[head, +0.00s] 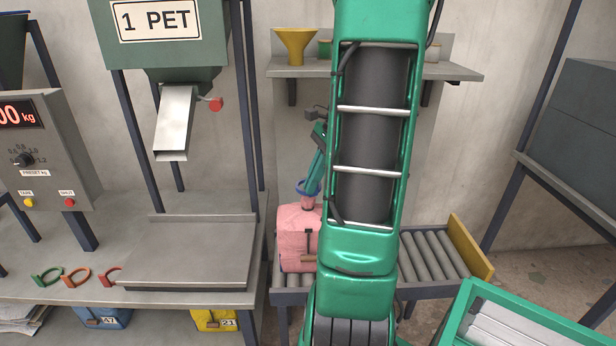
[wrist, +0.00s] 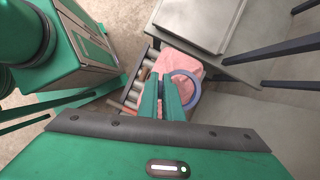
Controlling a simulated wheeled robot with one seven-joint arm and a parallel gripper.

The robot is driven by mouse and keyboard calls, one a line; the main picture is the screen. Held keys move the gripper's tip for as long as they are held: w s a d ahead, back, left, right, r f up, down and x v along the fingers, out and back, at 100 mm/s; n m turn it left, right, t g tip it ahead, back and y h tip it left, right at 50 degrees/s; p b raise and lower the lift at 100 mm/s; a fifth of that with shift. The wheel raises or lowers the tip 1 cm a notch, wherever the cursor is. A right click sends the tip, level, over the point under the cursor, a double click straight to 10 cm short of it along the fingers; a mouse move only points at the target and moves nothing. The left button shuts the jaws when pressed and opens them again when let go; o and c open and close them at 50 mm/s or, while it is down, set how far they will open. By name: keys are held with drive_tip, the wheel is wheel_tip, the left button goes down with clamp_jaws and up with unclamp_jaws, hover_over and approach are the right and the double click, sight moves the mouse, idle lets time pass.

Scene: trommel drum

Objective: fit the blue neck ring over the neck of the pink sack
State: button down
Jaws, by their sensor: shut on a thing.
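The pink sack (head: 296,236) stands upright on the roller conveyor, partly hidden by my arm; its narrow neck (head: 307,203) points up. My gripper (head: 311,184) is above the neck, shut on the blue neck ring (head: 299,187). In the wrist view, the ring (wrist: 197,92) sticks out to the right of my gripper's fingers (wrist: 170,84), and pink sack cloth (wrist: 180,64) shows behind and through it. In the head view the ring is at the top of the neck; I cannot tell whether it encircles the neck or is just above it.
The roller conveyor (head: 430,256) has a yellow end plate (head: 470,247). Green, orange and red rings (head: 77,277) lie on the bench at left. A steel chute (head: 175,122) hangs over the bench platform (head: 190,253). A shelf (head: 455,71) with a yellow funnel (head: 295,44) is behind.

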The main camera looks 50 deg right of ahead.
drive_tip(key=shift+f, duration=3.05)
drive_tip(key=c, duration=1.9)
unclamp_jaws()
drive_tip(key=shift+o, duration=0.2)
drive_tip(key=v, duration=1)
drive_tip(key=shift+r, duration=0.3)
drive_tip(key=shift+d, duration=0.1)
